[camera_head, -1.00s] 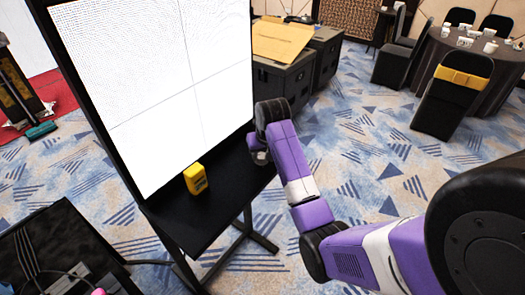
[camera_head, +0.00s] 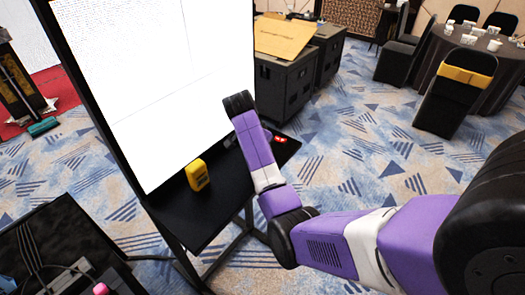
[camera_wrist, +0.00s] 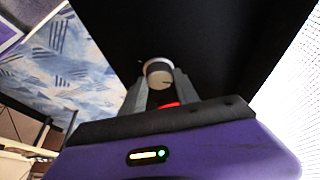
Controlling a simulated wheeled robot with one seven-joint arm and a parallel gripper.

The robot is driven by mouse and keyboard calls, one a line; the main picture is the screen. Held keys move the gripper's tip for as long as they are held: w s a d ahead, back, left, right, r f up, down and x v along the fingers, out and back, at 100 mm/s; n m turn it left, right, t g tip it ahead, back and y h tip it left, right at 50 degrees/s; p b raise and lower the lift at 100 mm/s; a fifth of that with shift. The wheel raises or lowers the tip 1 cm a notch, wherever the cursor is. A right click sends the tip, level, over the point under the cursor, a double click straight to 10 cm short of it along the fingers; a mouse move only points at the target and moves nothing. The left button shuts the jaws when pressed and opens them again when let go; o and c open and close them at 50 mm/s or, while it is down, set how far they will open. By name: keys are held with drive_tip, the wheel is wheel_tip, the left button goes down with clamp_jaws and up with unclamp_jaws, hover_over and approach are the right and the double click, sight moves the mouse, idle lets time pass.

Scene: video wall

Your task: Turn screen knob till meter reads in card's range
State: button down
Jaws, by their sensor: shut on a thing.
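The large screen (camera_head: 190,90) stands upright at left in the head view, mostly white with faint, unreadable marks. The yellow meter (camera_head: 197,175) stands on the black shelf (camera_head: 190,215) below it; its reading cannot be made out. In the wrist view my gripper (camera_wrist: 160,86) is shut on a round knob (camera_wrist: 158,72) with a pale face and a dark mark, against a black surface. In the head view my arm hides most of the gripper. I cannot make out a card.
A small red thing (camera_head: 280,139) lies at the shelf's right end; something red (camera_wrist: 168,104) also shows between my fingers. Dark cases (camera_head: 285,85) stand behind the screen. A black box with cables (camera_head: 60,240) is at lower left.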

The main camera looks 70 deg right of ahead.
drive_tip(key=shift+m+g, duration=0.5)
drive_tip(key=shift+m, duration=0.8)
drive_tip(key=shift+d+f+b, duration=0.1)
drive_tip(key=shift+b, duration=0.2)
drive_tip(key=c, duration=0.9)
unclamp_jaws()
drive_tip(key=shift+y, duration=0.3)
drive_tip(key=shift+w, duration=0.1)
drive_tip(key=shift+b+v, duration=0.45)
drive_tip(key=shift+v, duration=3.5)
drive_tip(key=shift+f, duration=0.1)
